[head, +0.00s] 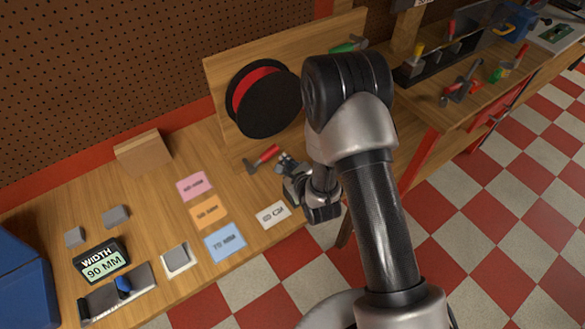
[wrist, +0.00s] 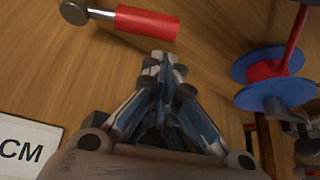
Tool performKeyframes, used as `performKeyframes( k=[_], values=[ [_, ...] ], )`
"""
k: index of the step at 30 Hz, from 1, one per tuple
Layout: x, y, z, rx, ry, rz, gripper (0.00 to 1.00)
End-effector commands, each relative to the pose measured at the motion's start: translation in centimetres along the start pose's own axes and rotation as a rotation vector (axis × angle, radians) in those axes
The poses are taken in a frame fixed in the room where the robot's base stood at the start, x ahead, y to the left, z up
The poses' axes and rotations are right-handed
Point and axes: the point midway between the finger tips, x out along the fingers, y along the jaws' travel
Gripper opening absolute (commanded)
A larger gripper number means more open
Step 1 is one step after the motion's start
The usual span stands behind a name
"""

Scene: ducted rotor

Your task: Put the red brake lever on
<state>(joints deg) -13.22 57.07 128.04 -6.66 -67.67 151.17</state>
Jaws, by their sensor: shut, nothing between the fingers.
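A red-handled lever (head: 266,155), which looks like the red brake lever, is on the bench in front of the upright wooden board. In the wrist view its red handle (wrist: 147,24) runs sideways, with a metal stem and a round grey end (wrist: 74,11) at the left. How the lever is fixed cannot be told. My gripper (head: 284,160) is close beside the handle in the head view. In the wrist view my gripper (wrist: 160,62) has its fingertips together, empty, just below the handle and apart from it. A black ring with a red inside (head: 263,97) is on the board.
A blue-and-red spool-like part (wrist: 268,72) stands right of my gripper. A green handle (head: 347,46) is at the board's upper right. Pink (head: 194,186), orange (head: 208,211) and blue (head: 226,242) cards and a white card (head: 272,214) lie on the bench. A wooden block (head: 143,153) stands left.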

Motion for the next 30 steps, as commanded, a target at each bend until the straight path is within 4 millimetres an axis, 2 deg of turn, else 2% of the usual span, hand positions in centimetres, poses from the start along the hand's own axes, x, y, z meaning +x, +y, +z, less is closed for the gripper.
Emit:
performKeyframes(
  k=[3, 9, 30],
  values=[
    [1.8, 0.1, -0.1, 0.000, 0.000, 0.000, 0.00],
    [3.2, 0.0, -0.1, 0.000, 0.001, 0.000, 0.00],
    [3.1, -0.1, 0.5, -0.052, 0.001, -0.028, 0.00]
  ],
)
